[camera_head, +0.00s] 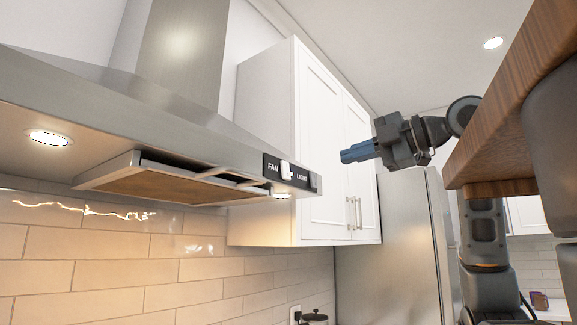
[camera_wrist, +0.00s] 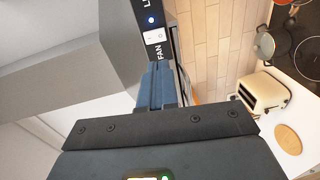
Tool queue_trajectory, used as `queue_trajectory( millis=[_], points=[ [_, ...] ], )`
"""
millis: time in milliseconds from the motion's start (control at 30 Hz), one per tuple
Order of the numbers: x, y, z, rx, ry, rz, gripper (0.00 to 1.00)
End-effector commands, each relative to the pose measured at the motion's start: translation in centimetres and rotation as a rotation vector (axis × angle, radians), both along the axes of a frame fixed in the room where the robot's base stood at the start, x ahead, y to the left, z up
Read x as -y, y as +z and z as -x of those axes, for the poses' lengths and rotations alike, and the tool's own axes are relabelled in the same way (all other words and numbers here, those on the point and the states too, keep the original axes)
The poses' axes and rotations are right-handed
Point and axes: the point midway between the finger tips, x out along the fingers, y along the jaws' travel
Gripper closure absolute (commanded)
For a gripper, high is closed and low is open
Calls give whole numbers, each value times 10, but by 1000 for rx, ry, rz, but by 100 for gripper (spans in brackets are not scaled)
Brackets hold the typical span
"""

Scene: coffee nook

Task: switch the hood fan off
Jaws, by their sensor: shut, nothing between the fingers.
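The range hood (camera_head: 160,115) fills the left of the head view. Its black control panel (camera_head: 272,166) on the front edge reads FAN and LIGHT. A white switch (camera_head: 286,170) sits beside the FAN label; it also shows in the wrist view (camera_wrist: 154,37), with a lit blue dot (camera_wrist: 151,20) next to it. My gripper (camera_head: 343,156), with blue fingers, is shut and empty. It is right of the panel in the head view, apart from it. In the wrist view the fingertips (camera_wrist: 159,68) point toward the FAN label and switch. Which way the switch is tipped is unclear.
White cabinets (camera_head: 325,150) and a steel fridge (camera_head: 395,240) stand behind. A wooden shelf or counter edge (camera_head: 500,125) is at the right, close to my arm. A toaster (camera_wrist: 263,95) and a pot (camera_wrist: 272,45) show below in the wrist view.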

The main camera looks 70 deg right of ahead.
Motion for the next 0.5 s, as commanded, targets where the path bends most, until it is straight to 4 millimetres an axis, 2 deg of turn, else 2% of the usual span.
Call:
queue_trajectory(
  millis=[133, 500],
  points=[
    [-5, 7, 8, -32, -10, 40, 100],
    [-6, 8, 8, -38, -11, 45, 100]
  ],
)
